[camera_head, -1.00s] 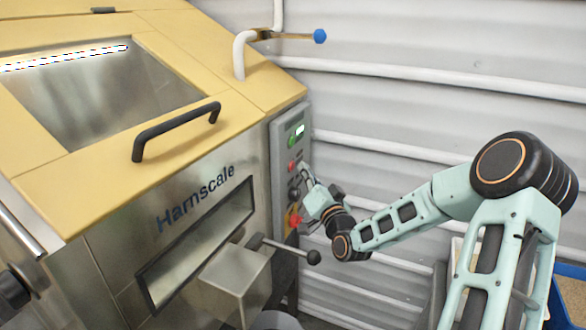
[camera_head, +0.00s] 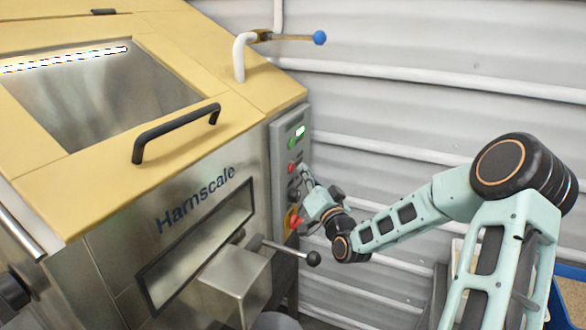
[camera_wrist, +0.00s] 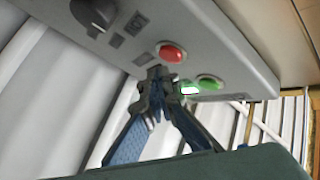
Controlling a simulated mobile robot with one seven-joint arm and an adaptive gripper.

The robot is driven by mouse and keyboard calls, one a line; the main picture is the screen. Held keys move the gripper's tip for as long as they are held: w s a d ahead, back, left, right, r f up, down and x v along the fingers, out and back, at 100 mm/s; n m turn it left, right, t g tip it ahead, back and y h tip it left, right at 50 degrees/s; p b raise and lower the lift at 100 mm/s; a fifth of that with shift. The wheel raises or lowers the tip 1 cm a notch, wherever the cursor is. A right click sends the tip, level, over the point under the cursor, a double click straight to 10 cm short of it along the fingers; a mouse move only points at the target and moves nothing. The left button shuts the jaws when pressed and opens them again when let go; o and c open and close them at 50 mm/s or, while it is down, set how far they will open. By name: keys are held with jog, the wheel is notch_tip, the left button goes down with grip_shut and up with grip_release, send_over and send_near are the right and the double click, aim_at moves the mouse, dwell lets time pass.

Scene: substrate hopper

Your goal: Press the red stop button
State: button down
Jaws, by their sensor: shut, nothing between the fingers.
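The red stop button (camera_head: 292,168) is on the grey control panel (camera_head: 277,171) at the right side of the hopper machine. It is a round red dome in the wrist view (camera_wrist: 172,51), with the green button (camera_wrist: 208,82) beside it. My gripper (camera_head: 304,170) is in front of the panel, just right of the red button. In the wrist view my gripper's fingertips (camera_wrist: 156,73) are together and empty, just below the red button in the picture. A small gap seems to show there, but contact cannot be told for sure.
A black rotary knob (camera_wrist: 95,12) sits on the same panel. A red-and-yellow switch (camera_head: 292,218) is lower down, near my wrist. A black ball-ended lever (camera_head: 313,258) sticks out below. The corrugated wall (camera_head: 420,110) stands behind.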

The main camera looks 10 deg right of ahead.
jog(key=shift+a, duration=0.1)
dwell(0.3)
jog(key=shift+w+a+b, duration=0.25)
jog(key=shift+b, duration=0.05)
jog(key=shift+w+a, duration=0.25)
jog(key=shift+a, duration=0.15)
dwell(0.6)
jog(key=shift+s+d, duration=0.1)
jog(key=shift+d, duration=0.05)
dwell(0.3)
jog(key=shift+s+d, duration=0.4)
jog(key=shift+d, duration=0.15)
jog(key=s+d, duration=0.1)
jog(key=d, duration=0.1)
jog(key=s+d, duration=0.2)
dwell(0.4)
dwell(0.5)
